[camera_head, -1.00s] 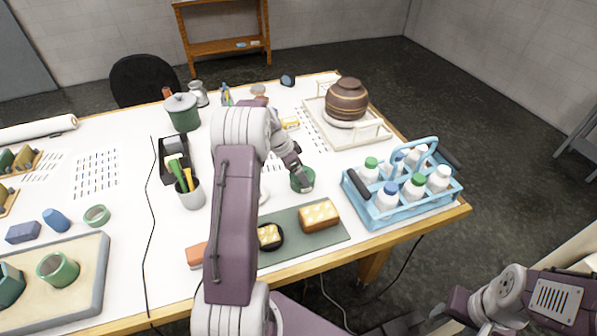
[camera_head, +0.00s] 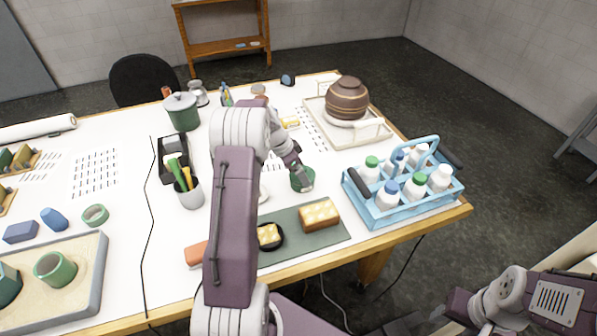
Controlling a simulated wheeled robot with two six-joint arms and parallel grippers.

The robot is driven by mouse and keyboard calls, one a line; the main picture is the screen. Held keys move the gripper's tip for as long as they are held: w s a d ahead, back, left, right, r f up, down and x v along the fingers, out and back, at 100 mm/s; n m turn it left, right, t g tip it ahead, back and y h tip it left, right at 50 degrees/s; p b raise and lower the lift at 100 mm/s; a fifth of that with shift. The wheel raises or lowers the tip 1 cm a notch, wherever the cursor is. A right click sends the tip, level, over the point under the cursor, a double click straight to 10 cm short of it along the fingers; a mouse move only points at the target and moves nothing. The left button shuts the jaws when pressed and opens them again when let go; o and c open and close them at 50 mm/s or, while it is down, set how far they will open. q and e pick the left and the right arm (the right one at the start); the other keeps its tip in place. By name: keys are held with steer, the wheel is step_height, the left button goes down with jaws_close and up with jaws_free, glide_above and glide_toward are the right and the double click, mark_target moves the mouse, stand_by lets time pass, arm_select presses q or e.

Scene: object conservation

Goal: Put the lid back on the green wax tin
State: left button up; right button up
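A small dark green round tin (camera_head: 302,182), which looks like the wax tin, stands on the white table right of my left arm. My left gripper (camera_head: 297,163) is at its top, with the fingertips over or against the rim. The gripper and wrist hide part of the tin's top, so I cannot tell whether a lid is on it or in the fingers. The finger gap is too small to read. A pale round piece (camera_head: 263,193) shows partly behind my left forearm. My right arm shows at the lower right; its gripper is out of view.
A green mat (camera_head: 300,240) holds a honeycomb-topped block (camera_head: 319,215) and a black dish (camera_head: 269,237). A blue bottle carrier (camera_head: 400,206) stands right of the tin. A tray (camera_head: 365,136) with a brown striped jar (camera_head: 347,98) is behind. A pen cup (camera_head: 190,194) stands left.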

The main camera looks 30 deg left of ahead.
arm_select(q)
steer(key=shift+b, duration=0.3)
stand_by(0.5)
steer(key=o, duration=1.4)
steer(key=shift+r+p, duration=2.3)
steer(key=shift+r, duration=1.2)
